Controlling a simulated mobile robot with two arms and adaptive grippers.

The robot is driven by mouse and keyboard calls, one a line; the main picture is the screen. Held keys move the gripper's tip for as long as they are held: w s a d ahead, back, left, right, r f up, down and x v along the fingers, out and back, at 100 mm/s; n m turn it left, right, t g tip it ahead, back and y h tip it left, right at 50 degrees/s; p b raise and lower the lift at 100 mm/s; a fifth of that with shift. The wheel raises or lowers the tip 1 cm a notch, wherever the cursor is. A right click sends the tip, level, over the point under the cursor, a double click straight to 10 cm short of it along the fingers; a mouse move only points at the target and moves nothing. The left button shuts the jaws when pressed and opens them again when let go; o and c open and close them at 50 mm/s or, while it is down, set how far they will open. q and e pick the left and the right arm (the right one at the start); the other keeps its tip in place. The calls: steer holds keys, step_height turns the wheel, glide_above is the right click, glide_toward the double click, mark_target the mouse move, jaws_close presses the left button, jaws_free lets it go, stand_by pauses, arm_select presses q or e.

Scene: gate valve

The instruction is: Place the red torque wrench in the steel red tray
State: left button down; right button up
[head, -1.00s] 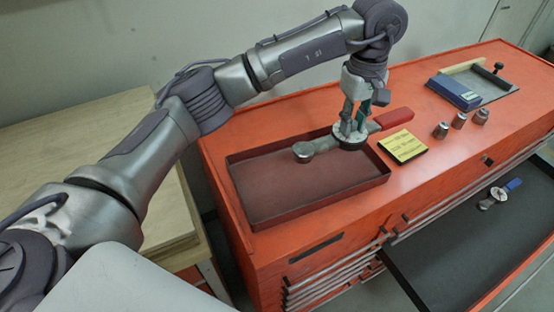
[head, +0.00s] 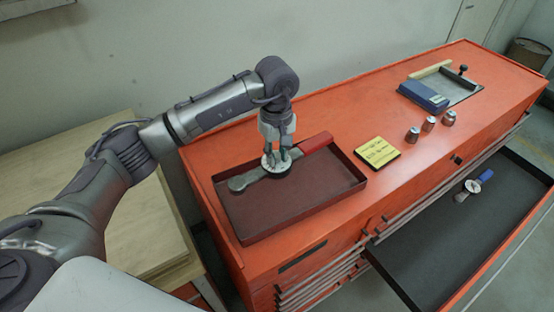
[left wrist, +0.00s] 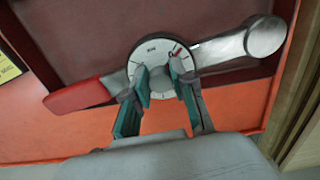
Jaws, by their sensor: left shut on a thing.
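The red torque wrench has a red handle (head: 316,143), a round white dial and a steel head (head: 239,183). My left gripper (head: 277,163) is shut on the wrench around its dial; the left wrist view shows the dial (left wrist: 153,52) between the fingers (left wrist: 160,82). The wrench is over the back part of the dark red tray (head: 300,203), slanting along its back rim. In the left wrist view the handle (left wrist: 80,97) reaches past the tray's rim. I cannot tell whether the wrench touches the tray. My right gripper is out of view.
A yellow note pad (head: 377,152) lies right of the tray on the orange cabinet top (head: 340,105). Several steel sockets (head: 429,124) and a blue box (head: 424,96) stand farther right. An open drawer (head: 430,245) juts out at front, holding a blue-handled part (head: 474,186).

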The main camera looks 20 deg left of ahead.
mark_target(277, 162)
arm_select(q)
steer(key=f, duration=0.1)
steer(key=f+p, duration=0.1)
steer(key=shift+s+f, duration=0.2)
steer(key=shift+f, duration=0.2)
steer(key=shift+s+f, duration=0.2)
steer(key=shift+f, duration=0.1)
steer(key=c, duration=1)
jaws_free()
steer(key=shift+f, duration=0.25)
steer(key=shift+o, duration=0.2)
steer(key=shift+w, duration=0.15)
steer(key=shift+r, duration=0.1)
steer(key=r+b, duration=0.4)
steer(key=r, duration=0.7)
steer(key=shift+w+r, duration=0.1)
steer(key=shift+w, duration=0.1)
steer(key=shift+r, duration=0.6)
